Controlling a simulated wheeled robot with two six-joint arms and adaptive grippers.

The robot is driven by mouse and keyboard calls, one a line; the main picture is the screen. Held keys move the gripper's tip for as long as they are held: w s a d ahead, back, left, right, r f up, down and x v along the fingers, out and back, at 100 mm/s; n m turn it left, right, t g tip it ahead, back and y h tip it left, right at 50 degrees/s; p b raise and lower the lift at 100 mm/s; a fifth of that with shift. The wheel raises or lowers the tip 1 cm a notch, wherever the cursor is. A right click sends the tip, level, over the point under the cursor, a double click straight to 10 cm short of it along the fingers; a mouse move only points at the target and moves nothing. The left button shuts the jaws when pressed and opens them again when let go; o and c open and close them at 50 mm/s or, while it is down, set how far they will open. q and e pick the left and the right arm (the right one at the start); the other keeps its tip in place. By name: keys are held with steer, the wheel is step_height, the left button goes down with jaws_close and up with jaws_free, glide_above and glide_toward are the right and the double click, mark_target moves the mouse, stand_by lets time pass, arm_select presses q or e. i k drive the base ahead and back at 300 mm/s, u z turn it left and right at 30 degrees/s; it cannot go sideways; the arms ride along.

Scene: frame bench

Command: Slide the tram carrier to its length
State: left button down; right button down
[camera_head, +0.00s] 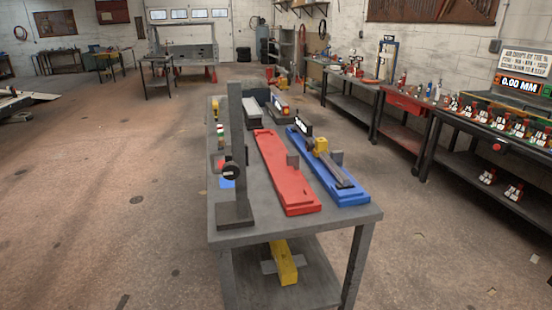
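A grey metal bench (235,236) stands in the middle of the camera_head view. I cannot tell which part is the tram carrier. Neither gripper is in view.
A yellow object (283,263) rests on the bench's lower shelf. At right, workbenches hold several red-and-white numbered items (470,107) and a display (520,85) reading 0.00 MM. The floor (110,190) left of the bench is clear.

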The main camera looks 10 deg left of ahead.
mark_target(321, 144)
steer(key=z, duration=0.65)
steer(key=i, duration=0.45)
steer(key=z, duration=0.95)
steer(key=i, duration=0.8)
steer(key=u, duration=0.05)
